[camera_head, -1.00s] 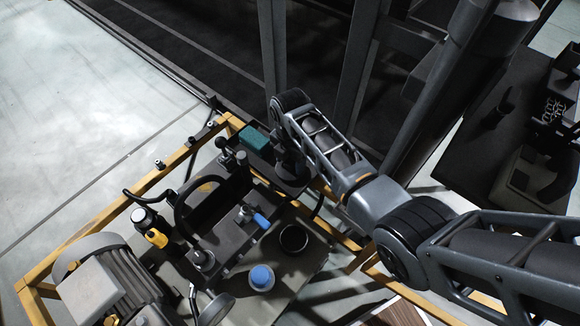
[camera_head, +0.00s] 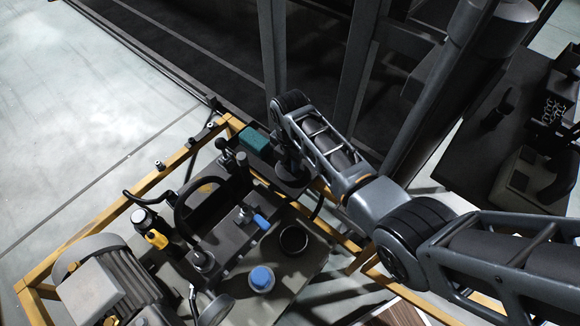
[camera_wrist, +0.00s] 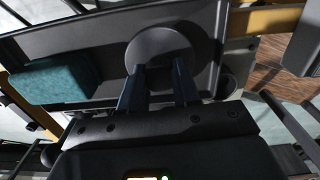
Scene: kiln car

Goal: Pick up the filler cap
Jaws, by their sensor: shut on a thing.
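The filler cap (camera_wrist: 162,45) is a dark grey round disc in the upper middle of the wrist view. My gripper (camera_wrist: 155,72) has its two dark blue fingers closed on the near side of the cap. The cap is over a dark shallow tray (camera_wrist: 102,28); I cannot tell whether it touches the tray floor. In the head view my arm comes in from the right and ends over the same tray (camera_head: 268,163). There my wrist hides the cap and the fingertips.
A teal block (camera_wrist: 55,80) lies in the tray, left of the cap; it also shows in the head view (camera_head: 255,139). A black cup (camera_head: 294,239), a blue-topped jar (camera_head: 261,279), a blue lever (camera_head: 262,221) and a motor (camera_head: 110,280) stand nearby inside a yellow frame (camera_head: 95,218).

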